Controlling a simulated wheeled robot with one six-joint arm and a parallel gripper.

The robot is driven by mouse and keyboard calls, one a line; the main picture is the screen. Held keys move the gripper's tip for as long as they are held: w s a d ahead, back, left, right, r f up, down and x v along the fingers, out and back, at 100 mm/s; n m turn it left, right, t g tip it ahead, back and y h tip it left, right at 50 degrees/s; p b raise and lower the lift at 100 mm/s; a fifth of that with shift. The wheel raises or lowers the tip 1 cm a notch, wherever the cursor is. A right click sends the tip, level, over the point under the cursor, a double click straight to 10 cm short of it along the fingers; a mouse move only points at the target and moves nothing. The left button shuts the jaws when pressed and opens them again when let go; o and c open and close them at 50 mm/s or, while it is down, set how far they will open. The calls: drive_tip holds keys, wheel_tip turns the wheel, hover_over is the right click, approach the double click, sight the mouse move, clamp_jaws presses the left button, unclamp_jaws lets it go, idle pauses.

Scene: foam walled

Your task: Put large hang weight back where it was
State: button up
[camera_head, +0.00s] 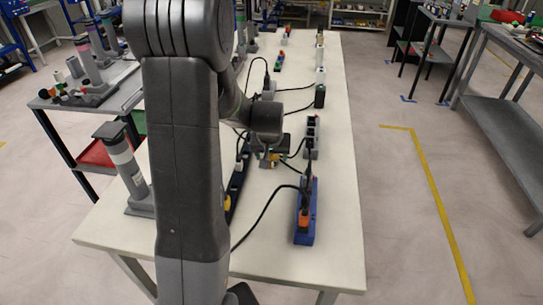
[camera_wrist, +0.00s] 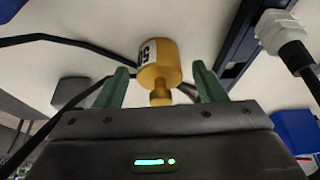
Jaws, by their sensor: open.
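A yellow cylindrical weight with a narrow neck and a white label (camera_wrist: 158,64) is in the wrist view, its neck toward my gripper. My gripper (camera_wrist: 160,78) is open, with one green finger on each side of the weight and a visible gap on both sides. In the head view my gripper (camera_head: 268,158) is low over the middle of the white table, partly hidden by my arm. A small yellow patch shows at it there, too small to identify surely. I cannot tell whether the weight rests on the table.
The long white table (camera_head: 335,215) carries a blue power strip (camera_head: 305,225), a grey strip (camera_head: 312,138), a dark strip (camera_head: 238,180) and loose black cables near my gripper. A grey stand (camera_head: 125,165) is at the left edge. The table's right edge is mostly clear.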

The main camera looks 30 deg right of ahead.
drive_tip(key=v, duration=1.1)
drive_tip(key=shift+r, duration=0.15)
drive_tip(key=x, duration=1.2)
drive_tip(key=shift+f+b, duration=0.3)
drive_tip(key=shift+f, duration=0.05)
drive_tip(key=shift+r+p, duration=0.3)
drive_tip(key=shift+r, duration=1.05)
drive_tip(key=shift+f, duration=0.1)
